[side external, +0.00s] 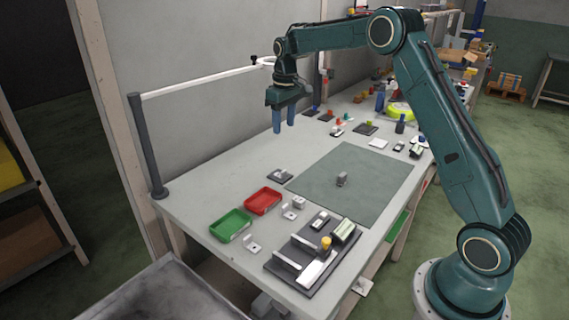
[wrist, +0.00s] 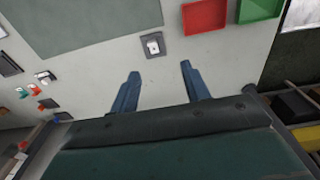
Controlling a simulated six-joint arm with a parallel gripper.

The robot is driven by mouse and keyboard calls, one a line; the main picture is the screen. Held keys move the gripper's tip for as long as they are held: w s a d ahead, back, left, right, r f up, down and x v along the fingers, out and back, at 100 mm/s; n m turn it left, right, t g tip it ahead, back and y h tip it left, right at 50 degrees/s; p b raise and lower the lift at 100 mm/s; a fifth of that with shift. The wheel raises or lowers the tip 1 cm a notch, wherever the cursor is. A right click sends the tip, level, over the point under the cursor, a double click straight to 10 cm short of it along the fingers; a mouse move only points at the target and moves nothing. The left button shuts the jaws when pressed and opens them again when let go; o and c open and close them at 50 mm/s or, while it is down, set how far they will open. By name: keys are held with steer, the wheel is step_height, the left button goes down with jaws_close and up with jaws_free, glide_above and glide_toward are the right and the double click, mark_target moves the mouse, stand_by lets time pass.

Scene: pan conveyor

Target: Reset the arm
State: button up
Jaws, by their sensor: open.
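My gripper (side external: 284,121) hangs high above the back part of the light grey table (side external: 205,192), pointing down. Its two blue fingers are apart with nothing between them.
A red tray (side external: 262,201) and a green tray (side external: 231,225) stand at the near left. A dark fixture plate (side external: 283,269) with metal parts lies in front. A small grey part (side external: 342,180) sits on the grey-green mat (side external: 376,172). Several small items crowd the far end.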

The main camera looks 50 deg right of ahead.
steer(key=s+a+r+t, duration=0.1)
steer(key=s+a+r, duration=0.4)
steer(key=s+r, duration=0.25)
steer(key=s+a+r+t, duration=0.2)
steer(key=s+a+r, duration=0.4)
steer(key=s, duration=0.3)
steer(key=s+a+f+t, duration=0.1)
steer(key=s+a+f, duration=0.1)
steer(key=s, duration=0.8)
steer(key=s+a+f+t, duration=0.1)
steer(key=s+a+f, duration=0.1)
steer(key=s, duration=0.8)
steer(key=shift+a, duration=0.6)
